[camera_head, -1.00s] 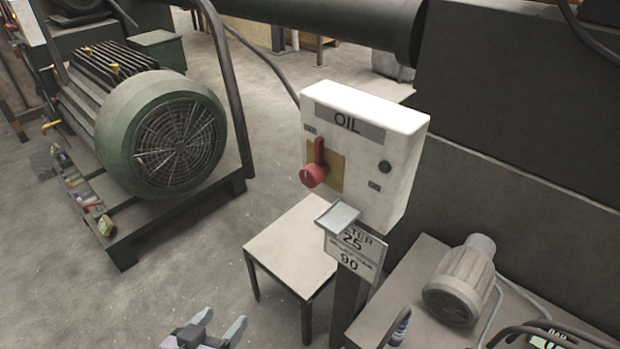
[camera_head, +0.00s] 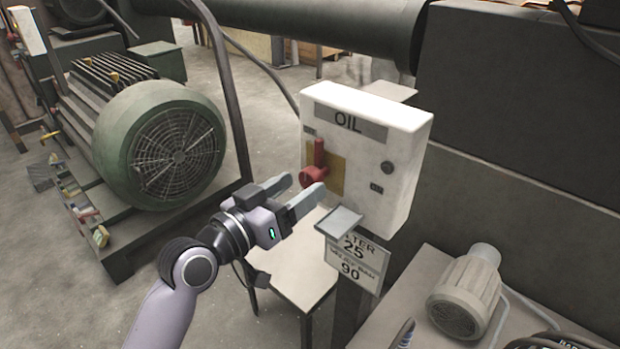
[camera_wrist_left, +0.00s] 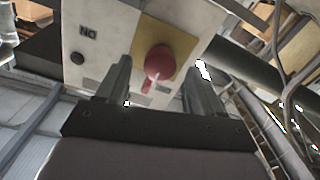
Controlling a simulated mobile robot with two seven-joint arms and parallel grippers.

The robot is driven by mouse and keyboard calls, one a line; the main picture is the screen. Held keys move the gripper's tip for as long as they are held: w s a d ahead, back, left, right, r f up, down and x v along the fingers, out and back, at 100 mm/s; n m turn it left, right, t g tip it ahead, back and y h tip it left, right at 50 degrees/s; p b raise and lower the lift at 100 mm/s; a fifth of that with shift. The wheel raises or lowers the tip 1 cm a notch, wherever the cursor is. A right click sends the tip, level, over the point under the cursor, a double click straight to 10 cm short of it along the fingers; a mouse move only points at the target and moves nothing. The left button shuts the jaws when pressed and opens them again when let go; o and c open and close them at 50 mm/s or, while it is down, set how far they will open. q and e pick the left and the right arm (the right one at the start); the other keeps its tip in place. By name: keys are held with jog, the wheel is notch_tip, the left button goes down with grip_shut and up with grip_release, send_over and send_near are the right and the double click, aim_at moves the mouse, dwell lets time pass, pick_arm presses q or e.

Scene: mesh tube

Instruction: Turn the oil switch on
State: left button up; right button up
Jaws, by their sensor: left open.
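The white box labelled OIL (camera_head: 395,180) stands on a post, with a red rotary switch (camera_head: 318,172) on a yellow plate on its front. The switch's handle points up in the head view. My left gripper (camera_head: 302,190) is open just in front of the switch, a little below and left of it. In the left wrist view, the red switch (camera_wrist_left: 159,64) shows between the two open fingers (camera_wrist_left: 157,85). I cannot see the fingers touching it. My right gripper is not in view.
A small metal ledge (camera_head: 338,221) and a number sign (camera_head: 355,262) sit below the box. A small table (camera_head: 300,285) stands behind my arm. A green motor (camera_head: 165,145) is at left, and a small beige motor (camera_head: 465,290) at lower right.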

aim_at(305, 183)
pick_arm(q)
jog(key=shift+x, duration=1.95)
jog(key=c, duration=1.1)
